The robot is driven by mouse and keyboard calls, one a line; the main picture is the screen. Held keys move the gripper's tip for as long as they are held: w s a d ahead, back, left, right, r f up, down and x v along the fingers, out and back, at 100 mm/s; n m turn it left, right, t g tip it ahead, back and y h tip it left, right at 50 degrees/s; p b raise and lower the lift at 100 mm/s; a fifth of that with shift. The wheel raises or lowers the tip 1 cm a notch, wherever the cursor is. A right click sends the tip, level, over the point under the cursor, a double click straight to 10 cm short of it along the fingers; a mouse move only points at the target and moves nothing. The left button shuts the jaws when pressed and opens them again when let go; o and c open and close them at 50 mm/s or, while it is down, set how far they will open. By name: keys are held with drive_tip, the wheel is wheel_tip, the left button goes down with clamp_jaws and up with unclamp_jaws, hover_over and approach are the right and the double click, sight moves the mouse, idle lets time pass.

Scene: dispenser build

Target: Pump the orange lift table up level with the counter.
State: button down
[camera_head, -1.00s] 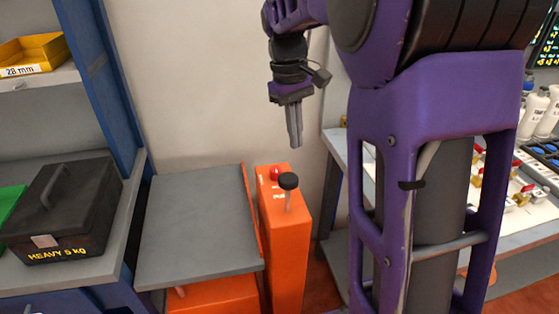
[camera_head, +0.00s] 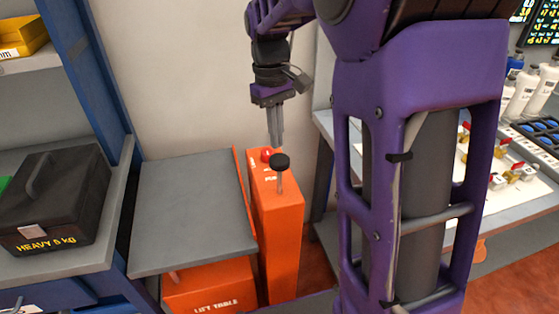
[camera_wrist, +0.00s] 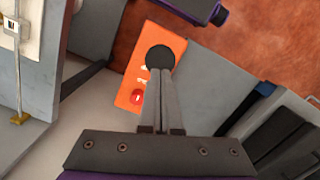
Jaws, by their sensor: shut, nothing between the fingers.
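The orange lift table has a grey platform (camera_head: 190,210) and an orange base (camera_head: 210,290) lettered LIFT TABLE. At its right stands an orange post (camera_head: 276,230) with a black pump knob (camera_head: 280,162) on a thin rod and a red button (camera_head: 267,155) behind it. My gripper (camera_head: 277,146) is shut and empty, pointing down just above and behind the knob; whether it touches I cannot tell. In the wrist view the shut fingertips (camera_wrist: 161,72) overlap the edge of the black knob (camera_wrist: 160,57), and the red button (camera_wrist: 138,97) lies to their left.
A counter (camera_head: 330,140) with valves and bottles stands at the right, behind my arm. At the left, a blue-framed shelf holds a black box (camera_head: 55,200) marked HEAVY 5 KG and a yellow bin (camera_head: 20,35). The platform is bare.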

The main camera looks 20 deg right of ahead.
drive_tip(key=shift+s+f+b, duration=0.1)
drive_tip(key=shift+f+b, duration=0.5)
drive_tip(key=shift+f, duration=0.45)
wheel_tip(320, 180, down, 9)
drive_tip(key=b, duration=0.5)
drive_tip(key=shift+r+p, duration=0.45)
drive_tip(key=shift+r, duration=0.05)
drive_tip(key=shift+w+a+r+p, duration=0.2)
drive_tip(key=shift+w+r+p, duration=0.05)
drive_tip(key=shift+w+p, duration=0.3)
drive_tip(key=shift+w+a+r+p, duration=0.2)
drive_tip(key=shift+w+r+p, duration=0.05)
drive_tip(key=shift+w+p, duration=0.3)
drive_tip(key=shift+w+a+f, duration=0.1)
drive_tip(key=shift+w, duration=0.2)
drive_tip(key=shift+f, duration=0.15)
wheel_tip(320, 180, up, 18)
drive_tip(key=w+p, duration=0.1)
drive_tip(key=p, duration=0.2)
drive_tip(key=shift+w+a+f, duration=0.25)
drive_tip(key=shift+w+a, duration=0.05)
